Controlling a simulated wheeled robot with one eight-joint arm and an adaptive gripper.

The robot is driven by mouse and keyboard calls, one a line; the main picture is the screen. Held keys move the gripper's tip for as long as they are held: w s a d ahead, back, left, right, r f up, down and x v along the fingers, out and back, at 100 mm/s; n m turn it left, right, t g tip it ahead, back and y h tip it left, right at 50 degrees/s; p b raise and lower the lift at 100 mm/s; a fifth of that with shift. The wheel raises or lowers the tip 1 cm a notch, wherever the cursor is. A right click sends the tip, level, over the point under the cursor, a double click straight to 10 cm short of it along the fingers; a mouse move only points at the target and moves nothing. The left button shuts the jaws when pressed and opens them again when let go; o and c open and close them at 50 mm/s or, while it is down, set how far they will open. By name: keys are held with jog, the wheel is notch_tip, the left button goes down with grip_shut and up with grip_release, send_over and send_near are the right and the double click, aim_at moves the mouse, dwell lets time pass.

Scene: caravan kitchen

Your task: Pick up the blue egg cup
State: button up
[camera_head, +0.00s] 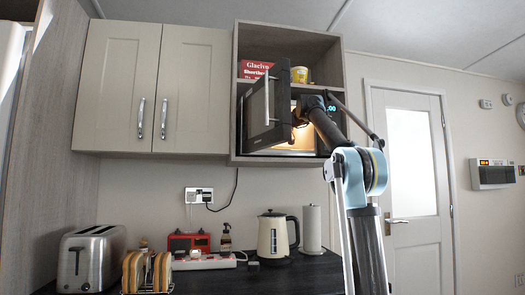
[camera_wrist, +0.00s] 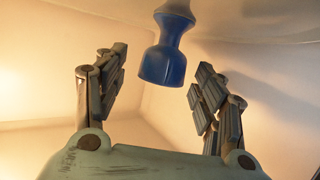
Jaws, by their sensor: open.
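The blue egg cup (camera_wrist: 165,60) shows at the top middle of the wrist view, inside the lit microwave (camera_head: 300,135). A pale rounded part sits at its narrow end, cut off by the frame edge. My gripper (camera_wrist: 162,75) is open, with one finger on each side of the egg cup and a gap to both. The egg cup appears a little beyond the fingertips. In the head view, my arm reaches into the microwave past its open door (camera_head: 268,105), and the egg cup is hidden there.
The microwave sits in a shelf unit, with a red box (camera_head: 256,69) and yellow mug (camera_head: 299,75) above. Pale interior walls surround my gripper. Below, the worktop holds a toaster (camera_head: 91,258), toast rack (camera_head: 147,272), kettle (camera_head: 277,234) and paper roll (camera_head: 312,229).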

jog(key=shift+x, duration=0.9)
jog(key=c, duration=1.2)
